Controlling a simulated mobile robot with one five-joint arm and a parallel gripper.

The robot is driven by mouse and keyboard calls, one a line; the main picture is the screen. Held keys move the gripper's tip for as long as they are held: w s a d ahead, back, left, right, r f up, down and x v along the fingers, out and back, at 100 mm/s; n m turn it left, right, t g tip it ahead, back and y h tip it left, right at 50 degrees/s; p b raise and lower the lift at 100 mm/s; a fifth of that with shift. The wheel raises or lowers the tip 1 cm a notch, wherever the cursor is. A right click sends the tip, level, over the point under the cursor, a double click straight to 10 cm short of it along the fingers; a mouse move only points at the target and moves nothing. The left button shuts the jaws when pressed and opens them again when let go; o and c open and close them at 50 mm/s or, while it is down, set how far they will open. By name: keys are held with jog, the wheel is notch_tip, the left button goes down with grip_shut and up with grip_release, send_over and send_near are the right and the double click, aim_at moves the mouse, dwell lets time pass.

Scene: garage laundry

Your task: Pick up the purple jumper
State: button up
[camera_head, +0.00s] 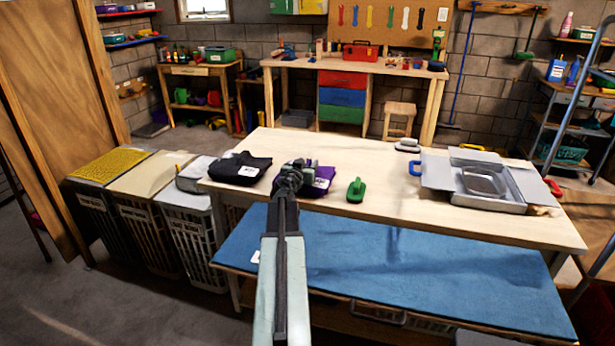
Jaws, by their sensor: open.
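The purple jumper (322,182) lies folded on the wooden table, with a white label at its right front. My arm reaches out over the blue surface, and my gripper (305,165) is open above the left part of the jumper, hiding some of it. I cannot tell whether the gripper touches the cloth. A dark folded garment (240,168) with a white label lies on the table to the left of the jumper.
A green brush-like object (356,190) lies just right of the jumper. A grey open case (484,188) and an iron-like object (408,145) stand farther right on the table (400,215). A blue padded surface (420,275) lies in front. Laundry baskets (195,235) stand at the left.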

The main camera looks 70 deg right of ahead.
jog(key=shift+d+f, duration=0.1)
jog(key=shift+d, duration=0.35)
jog(key=shift+a, duration=0.1)
jog(key=shift+c, duration=0.3)
grip_shut()
dwell(0.7)
